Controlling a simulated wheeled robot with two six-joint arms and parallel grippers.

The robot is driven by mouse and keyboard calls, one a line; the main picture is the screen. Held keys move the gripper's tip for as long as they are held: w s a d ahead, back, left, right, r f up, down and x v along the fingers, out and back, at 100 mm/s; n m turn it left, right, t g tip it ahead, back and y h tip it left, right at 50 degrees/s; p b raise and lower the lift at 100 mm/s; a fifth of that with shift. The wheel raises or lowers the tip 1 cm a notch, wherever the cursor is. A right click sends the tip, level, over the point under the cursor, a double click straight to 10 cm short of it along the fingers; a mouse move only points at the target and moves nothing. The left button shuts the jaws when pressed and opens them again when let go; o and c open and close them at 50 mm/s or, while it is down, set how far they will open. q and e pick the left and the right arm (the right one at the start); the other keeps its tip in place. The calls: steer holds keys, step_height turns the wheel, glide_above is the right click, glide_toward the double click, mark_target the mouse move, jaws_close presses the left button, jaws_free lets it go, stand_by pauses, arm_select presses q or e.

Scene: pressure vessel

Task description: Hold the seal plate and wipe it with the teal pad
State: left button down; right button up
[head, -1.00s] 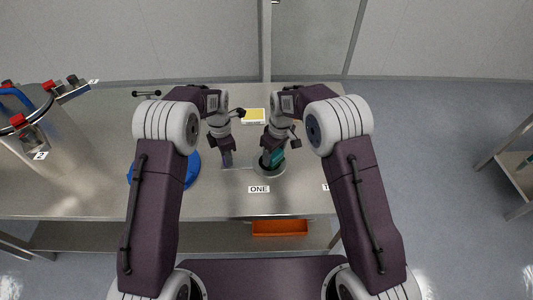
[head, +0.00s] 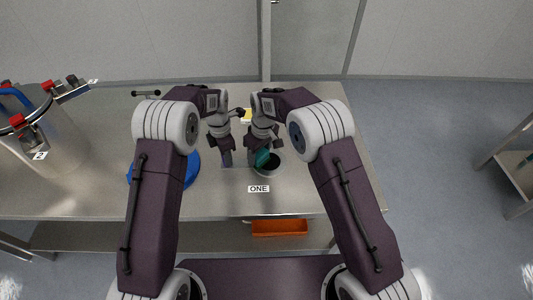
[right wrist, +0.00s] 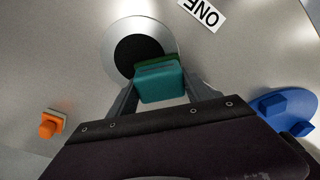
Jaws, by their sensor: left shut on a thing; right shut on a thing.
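The seal plate (head: 277,170) appears to be the pale ring with a dark centre on the table behind the label ONE. It also shows in the right wrist view (right wrist: 165,38). My right gripper (head: 260,157) is shut on the teal pad (head: 263,158), which is over the left part of the ring. In the right wrist view the pad (right wrist: 160,82) overlaps the ring's edge, with a green layer beneath; contact is unclear. My left gripper (head: 227,160) is shut, low over the table just left of the ring; what its fingers hold is hard to make out.
A blue round object (head: 192,170) lies left of my left gripper. A metal vessel (head: 60,145) stands at the far left. A yellow-topped item (head: 246,116) lies behind the grippers. An orange knob (right wrist: 48,128) shows in the right wrist view. An orange bin (head: 279,228) is below.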

steer(key=shift+r, duration=4.1)
arm_select(q)
steer(key=c, duration=1)
jaws_free()
step_height(320, 180, up, 12)
